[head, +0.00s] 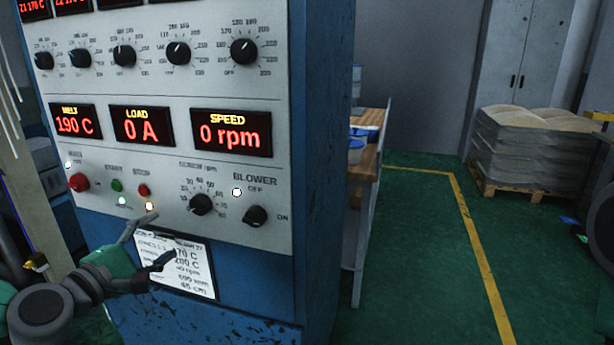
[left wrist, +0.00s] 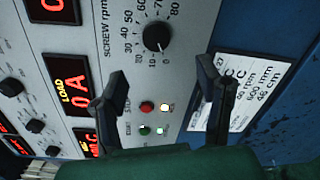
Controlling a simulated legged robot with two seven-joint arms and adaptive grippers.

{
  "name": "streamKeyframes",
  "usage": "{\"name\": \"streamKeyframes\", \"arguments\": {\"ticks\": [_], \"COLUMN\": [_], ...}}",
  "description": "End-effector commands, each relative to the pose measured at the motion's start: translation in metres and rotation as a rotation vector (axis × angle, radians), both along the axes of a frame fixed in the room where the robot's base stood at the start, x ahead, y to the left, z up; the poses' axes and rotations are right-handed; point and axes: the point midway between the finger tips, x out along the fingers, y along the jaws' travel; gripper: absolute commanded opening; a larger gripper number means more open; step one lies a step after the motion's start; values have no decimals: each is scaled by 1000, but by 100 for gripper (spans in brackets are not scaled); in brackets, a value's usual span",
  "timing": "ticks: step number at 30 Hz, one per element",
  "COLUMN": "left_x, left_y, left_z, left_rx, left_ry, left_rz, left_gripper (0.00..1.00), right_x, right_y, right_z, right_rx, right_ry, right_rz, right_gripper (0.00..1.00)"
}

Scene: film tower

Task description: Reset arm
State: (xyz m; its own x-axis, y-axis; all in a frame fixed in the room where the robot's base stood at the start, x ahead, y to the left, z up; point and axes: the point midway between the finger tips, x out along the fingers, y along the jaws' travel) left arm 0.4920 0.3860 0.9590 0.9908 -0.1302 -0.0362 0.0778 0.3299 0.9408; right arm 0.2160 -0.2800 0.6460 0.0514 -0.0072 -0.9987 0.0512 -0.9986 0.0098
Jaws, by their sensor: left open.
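My left gripper (head: 161,237) is open and empty in front of the lower control panel (head: 100,215), by the job card (head: 195,283). In the left wrist view its two fingers (left wrist: 162,82) stand apart, with the red stop button (left wrist: 147,107) and green start button (left wrist: 144,130) seen between them. I cannot tell whether a finger touches the panel. The screw rpm knob (head: 201,205) and blower knob (head: 255,216) are to the right of the gripper. The red main switch (head: 78,182) is to its left. The right gripper is not in view.
The displays read melt 190 C, load 0 A (head: 143,126) and speed 0 rpm (head: 231,133). A wooden-topped bench (head: 372,150) stands behind the blue cabinet (head: 322,180). A loaded pallet (head: 530,185) is farther right. The green floor (head: 420,260) between is clear.

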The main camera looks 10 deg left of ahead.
Motion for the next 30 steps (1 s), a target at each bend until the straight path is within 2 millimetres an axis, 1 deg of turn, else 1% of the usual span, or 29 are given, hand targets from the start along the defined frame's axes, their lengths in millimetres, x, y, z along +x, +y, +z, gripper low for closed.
{"name": "streamKeyframes", "arguments": {"ticks": [2,5,8,9,11,12,14,15,17,18,20,21,23,24,27,30], "left_x": [-1,-5,-18,-26,-41,-52,-71,-85,-107,-123,-147,-163,-188,-203,-237,-260], "left_y": [-7,-25,-52,-63,-77,-86,-96,-102,-108,-111,-114,-115,-115,-114,-111,-107], "left_z": [-8,-32,-74,-93,-122,-140,-167,-184,-207,-222,-243,-255,-272,-281,-298,-307], "left_rx": [33,132,293,366,477,550,658,730,836,905,1008,1075,1171,1232,1361,1455], "left_ry": [25,103,225,278,355,404,473,516,575,614,664,696,737,759,800,820], "left_rz": [-20,-81,-186,-236,-317,-372,-457,-518,-610,-675,-775,-844,-948,-1016,-1168,-1279], "left_gripper": [60,60,60,60,60,60,60,60,60,60,60,60,60,60,60,60], "right_x": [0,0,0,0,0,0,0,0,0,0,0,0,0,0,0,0], "right_y": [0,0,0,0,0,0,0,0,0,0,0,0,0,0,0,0], "right_z": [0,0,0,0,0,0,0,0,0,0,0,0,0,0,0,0], "right_rx": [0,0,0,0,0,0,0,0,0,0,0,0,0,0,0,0], "right_ry": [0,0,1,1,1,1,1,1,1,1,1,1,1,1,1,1], "right_rz": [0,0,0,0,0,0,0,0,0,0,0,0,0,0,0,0], "right_gripper": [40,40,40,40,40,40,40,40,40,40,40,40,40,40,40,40]}}
